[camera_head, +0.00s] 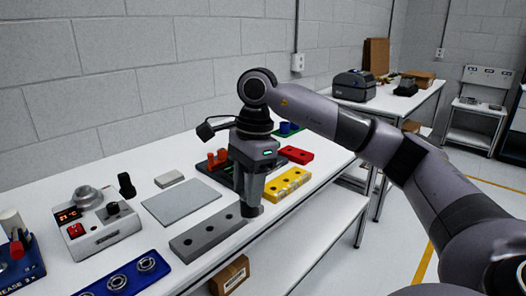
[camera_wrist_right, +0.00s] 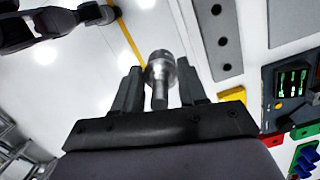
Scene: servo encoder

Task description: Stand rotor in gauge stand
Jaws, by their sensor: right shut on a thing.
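My right gripper (camera_head: 250,207) points down over the front edge of the white table, beside the right end of a grey block with several holes (camera_head: 187,243). In the right wrist view, its jaws (camera_wrist_right: 158,88) are shut on the rotor (camera_wrist_right: 160,68), a shiny metal cylinder with a thinner shaft. The rotor is mostly hidden in the head view. The grey block also shows in the wrist view (camera_wrist_right: 228,53), apart from the rotor. I cannot tell for certain which block is the gauge stand. A dark arm at the wrist view's upper left may be my left one; its jaws are unclear.
A yellow block with holes (camera_head: 288,182) and a red block (camera_head: 296,154) lie behind the gripper. A grey plate (camera_head: 181,202), a device with a red display (camera_head: 100,232) and a blue tray with metal rings (camera_head: 157,280) lie left. A cardboard box (camera_head: 230,276) sits below.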

